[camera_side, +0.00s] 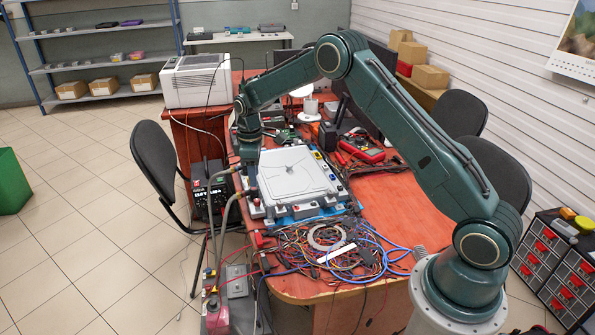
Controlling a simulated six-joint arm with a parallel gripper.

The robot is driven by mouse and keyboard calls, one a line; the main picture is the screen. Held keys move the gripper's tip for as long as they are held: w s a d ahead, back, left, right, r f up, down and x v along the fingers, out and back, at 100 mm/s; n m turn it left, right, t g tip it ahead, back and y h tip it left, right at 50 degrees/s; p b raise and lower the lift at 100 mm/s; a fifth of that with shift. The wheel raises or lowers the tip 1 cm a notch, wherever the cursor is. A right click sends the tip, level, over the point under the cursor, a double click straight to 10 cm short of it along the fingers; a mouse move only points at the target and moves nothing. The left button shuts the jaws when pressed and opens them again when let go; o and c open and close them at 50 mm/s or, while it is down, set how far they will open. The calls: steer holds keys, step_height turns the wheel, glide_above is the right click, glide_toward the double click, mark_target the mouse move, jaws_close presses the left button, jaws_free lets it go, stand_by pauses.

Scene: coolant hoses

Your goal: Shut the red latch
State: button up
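A flat light-grey unit (293,175) lies on a blue base on the orange table. Small red parts show along its near edge: one at the left corner (257,202) and one at the front (296,208). I cannot tell which is the red latch, or whether it is open or shut. Two grey hoses (226,215) run from the unit's left side down over the table edge. My gripper (250,188) points down at the unit's left edge, close to the hose ends. Its fingers are too small to make out, and contact cannot be told.
A tangle of coloured cables (325,250) covers the table in front of the unit. A red multimeter (362,150) and tools lie behind it. A white printer (196,80) stands at the back left. The table's right front (400,215) is mostly clear.

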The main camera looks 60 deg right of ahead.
steer(key=shift+r, duration=2.6)
steer(key=s+a+r+m+t, duration=0.1)
steer(key=s+a+r+m, duration=0.15)
steer(key=s+r, duration=0.65)
steer(key=s+a+r+m+t, duration=0.15)
steer(key=s+a+r, duration=0.25)
steer(key=s+r, duration=0.5)
steer(key=s+a+m+t, duration=0.3)
steer(key=s, duration=1.7)
steer(key=shift+s, duration=0.3)
